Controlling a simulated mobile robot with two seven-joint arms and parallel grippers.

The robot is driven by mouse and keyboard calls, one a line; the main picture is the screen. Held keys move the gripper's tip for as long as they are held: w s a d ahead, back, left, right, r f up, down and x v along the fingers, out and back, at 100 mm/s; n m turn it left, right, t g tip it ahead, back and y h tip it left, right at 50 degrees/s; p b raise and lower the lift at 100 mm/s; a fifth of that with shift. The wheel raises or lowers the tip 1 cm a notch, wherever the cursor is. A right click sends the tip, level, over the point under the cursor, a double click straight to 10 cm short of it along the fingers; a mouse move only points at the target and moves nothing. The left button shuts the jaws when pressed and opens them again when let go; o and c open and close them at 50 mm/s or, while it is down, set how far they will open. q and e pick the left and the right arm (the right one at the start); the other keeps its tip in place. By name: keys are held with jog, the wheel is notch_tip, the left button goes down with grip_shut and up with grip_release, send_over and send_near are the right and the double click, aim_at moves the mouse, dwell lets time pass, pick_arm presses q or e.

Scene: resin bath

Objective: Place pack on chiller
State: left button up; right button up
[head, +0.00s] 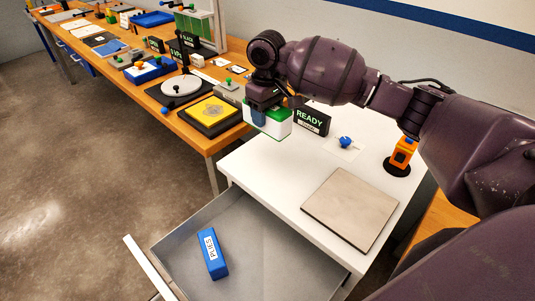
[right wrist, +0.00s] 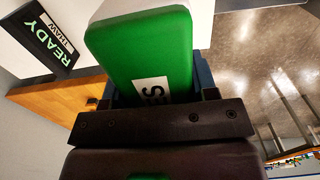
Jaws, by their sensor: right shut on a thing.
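My right gripper (head: 260,115) is shut on a green and white pack (head: 270,122) and holds it up near the back left edge of the white counter (head: 288,178). In the right wrist view the green pack (right wrist: 140,50) sits between the fingers, with part of a white label showing. A flat grey square plate (head: 350,208) lies bare on the counter, to the right of and nearer than the pack; I cannot tell if it is the chiller. A blue pack (head: 212,254) labelled PLIES lies in an open grey drawer. My left gripper is out of view.
A READY sign (head: 311,120) stands just right of the held pack. A blue knob-like item (head: 345,142) and an orange item on a black base (head: 402,153) stand further right. A crowded wooden bench (head: 190,128) runs along the left. The open drawer (head: 285,262) juts out in front.

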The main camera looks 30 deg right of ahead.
notch_tip(320, 180, down, 13)
jog(key=shift+r+b, duration=0.1)
jog(key=shift+b, duration=0.8)
jog(key=shift+f, duration=0.35)
jog(key=o, duration=0.6)
jog(key=shift+f, duration=0.15)
jog(key=o, duration=0.5)
jog(key=shift+c, duration=0.2)
